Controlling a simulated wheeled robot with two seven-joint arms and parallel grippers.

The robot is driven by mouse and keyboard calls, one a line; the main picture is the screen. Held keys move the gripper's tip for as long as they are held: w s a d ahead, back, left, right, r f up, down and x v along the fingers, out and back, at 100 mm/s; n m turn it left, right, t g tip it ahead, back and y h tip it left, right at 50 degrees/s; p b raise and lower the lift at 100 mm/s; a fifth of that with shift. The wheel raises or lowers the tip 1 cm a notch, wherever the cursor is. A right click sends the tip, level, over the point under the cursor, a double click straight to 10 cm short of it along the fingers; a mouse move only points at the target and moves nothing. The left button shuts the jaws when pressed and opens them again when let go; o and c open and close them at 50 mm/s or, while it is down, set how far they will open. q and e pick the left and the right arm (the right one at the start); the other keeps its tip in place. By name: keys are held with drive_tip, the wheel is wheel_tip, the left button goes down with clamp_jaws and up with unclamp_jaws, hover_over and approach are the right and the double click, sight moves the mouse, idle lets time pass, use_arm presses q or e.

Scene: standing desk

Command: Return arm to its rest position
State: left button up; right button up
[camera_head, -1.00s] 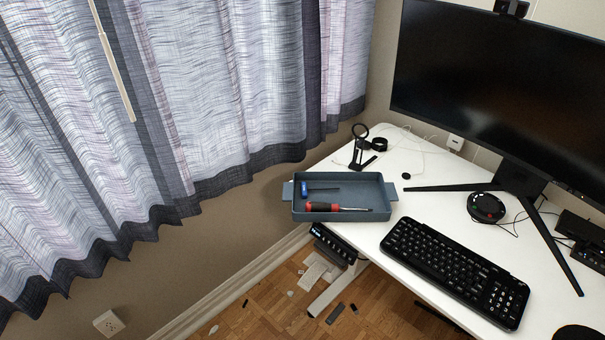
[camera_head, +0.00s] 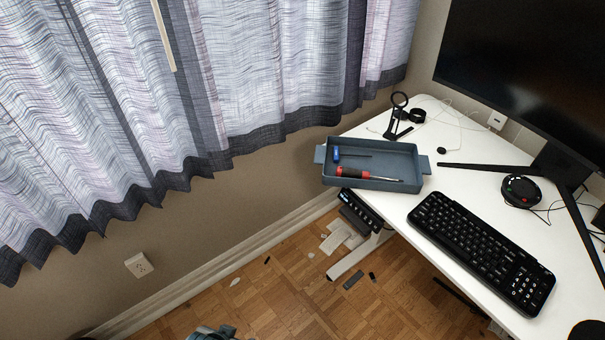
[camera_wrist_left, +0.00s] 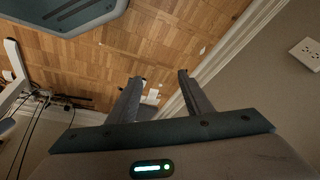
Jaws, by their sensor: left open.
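My left gripper (camera_wrist_left: 161,76) is open and empty in the left wrist view, its two dark fingers apart above the wooden floor. In the head view, only a small grey piece of what looks like my left arm shows at the bottom edge. My right gripper is in neither view. A blue-grey tray (camera_head: 327,169) sits at the desk's left end. It holds a red-and-black screwdriver (camera_head: 357,174) and a blue-handled tool (camera_head: 337,153). Part of the tray, it seems, shows in the left wrist view's upper left corner (camera_wrist_left: 112,14), apart from the fingers.
The white desk (camera_head: 462,187) bears a black keyboard (camera_head: 482,250), a monitor (camera_head: 530,70) and a round black device (camera_head: 521,190). A curtain (camera_head: 240,80) hangs at the left, with a wall outlet (camera_head: 139,265) below. Small bits lie on the floor (camera_head: 290,290); cables hang under the desk.

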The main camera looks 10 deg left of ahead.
use_arm(q)
drive_tip(key=s+d+f, duration=0.1)
drive_tip(key=s+f, duration=0.2)
drive_tip(key=f, duration=0.9)
drive_tip(key=s+d+f+t, duration=0.1)
drive_tip(key=s+f, duration=0.3)
drive_tip(key=f, duration=0.9)
drive_tip(key=shift+f+m+h, duration=0.25)
drive_tip(key=shift+m+h, duration=0.05)
drive_tip(key=shift+h, duration=0.1)
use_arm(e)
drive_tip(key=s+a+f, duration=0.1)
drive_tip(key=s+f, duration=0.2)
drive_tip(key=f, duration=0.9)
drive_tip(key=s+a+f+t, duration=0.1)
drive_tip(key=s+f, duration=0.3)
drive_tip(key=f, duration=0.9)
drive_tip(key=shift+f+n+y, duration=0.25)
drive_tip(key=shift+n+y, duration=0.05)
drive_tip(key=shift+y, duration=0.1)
use_arm(q)
drive_tip(key=shift+a, duration=0.1)
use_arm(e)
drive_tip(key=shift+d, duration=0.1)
